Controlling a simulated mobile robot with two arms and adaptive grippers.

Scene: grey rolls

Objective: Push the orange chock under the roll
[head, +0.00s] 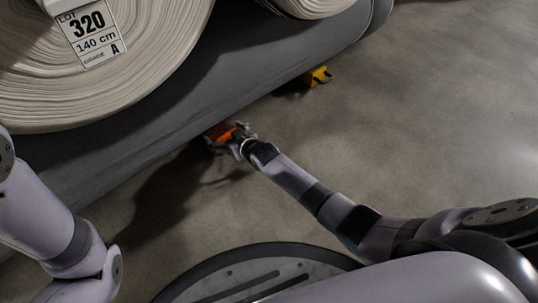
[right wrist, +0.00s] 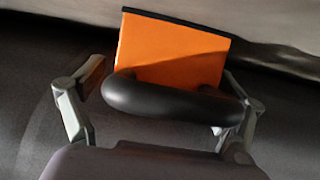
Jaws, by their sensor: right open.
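The orange chock (head: 226,133) is at the foot of the long dark grey roll (head: 130,150) in the head view, partly covered by my right gripper (head: 222,140). In the right wrist view the chock (right wrist: 170,50) shows an orange sloping face, a dark far edge and a thick black bar (right wrist: 172,99) across its near side. My right gripper (right wrist: 165,92) is open, with one finger on each side of the chock and bar. I cannot tell whether the chock touches the roll. My left arm shows at the left, its gripper out of frame.
A yellow chock (head: 318,76) sits by the roll further back. A large cream roll (head: 90,80) with a white label (head: 92,32) reading LOT 320 is at the upper left. The concrete floor (head: 430,110) to the right is clear.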

